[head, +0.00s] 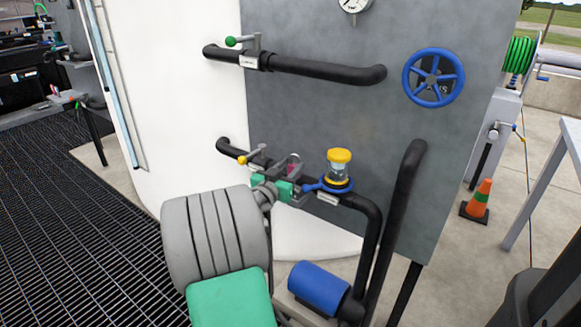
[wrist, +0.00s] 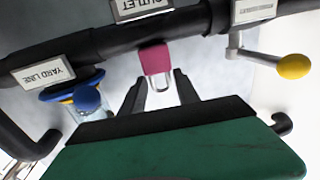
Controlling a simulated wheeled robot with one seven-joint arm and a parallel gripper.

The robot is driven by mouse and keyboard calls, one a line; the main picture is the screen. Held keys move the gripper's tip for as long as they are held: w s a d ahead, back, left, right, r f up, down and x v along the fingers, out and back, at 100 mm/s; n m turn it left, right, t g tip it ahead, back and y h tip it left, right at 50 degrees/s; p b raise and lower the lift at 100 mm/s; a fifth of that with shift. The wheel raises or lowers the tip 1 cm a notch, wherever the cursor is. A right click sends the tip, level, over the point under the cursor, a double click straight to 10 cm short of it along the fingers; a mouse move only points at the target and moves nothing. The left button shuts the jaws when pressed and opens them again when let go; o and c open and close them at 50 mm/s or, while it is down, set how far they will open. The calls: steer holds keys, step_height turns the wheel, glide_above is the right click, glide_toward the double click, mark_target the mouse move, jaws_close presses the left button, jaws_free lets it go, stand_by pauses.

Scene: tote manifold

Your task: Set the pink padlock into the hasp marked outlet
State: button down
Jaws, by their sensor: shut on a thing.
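The pink padlock (wrist: 155,58) shows in the wrist view with its pale shackle pointing toward the bottom of the picture. It is at the tips of the dark fingers of my gripper (wrist: 158,82), which is shut on it. In the head view only a little of the pink padlock (head: 292,168) shows, behind and above my gripper (head: 286,187). The padlock is in front of the black lower pipe, close to the OUTLET plate (wrist: 143,8), which reads upside down in the wrist view. I cannot make out the hasp clearly or tell whether the shackle touches it.
A yellow-capped fitting with a blue collar (head: 339,165) stands right of my gripper, by the YARD LINE plate (wrist: 43,73). A yellow-knobbed lever (head: 250,157) is close on the left. A blue handwheel (head: 433,77) and green-knobbed lever (head: 236,42) are higher up.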

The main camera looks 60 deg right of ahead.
steer(key=shift+f+b, duration=2.05)
steer(key=shift+f, duration=0.1)
steer(key=shift+s+a+f+b, duration=0.15)
steer(key=shift+f+b, duration=0.25)
steer(key=shift+f, duration=0.45)
steer(key=c, duration=1.3)
jaws_free()
steer(key=shift+o, duration=0.7)
steer(key=o, duration=0.3)
steer(key=shift+r, duration=0.35)
steer(key=shift+o, duration=0.2)
steer(key=a+p, duration=0.1)
steer(key=a, duration=0.6)
steer(key=shift+a, duration=0.3)
steer(key=shift+p, duration=0.3)
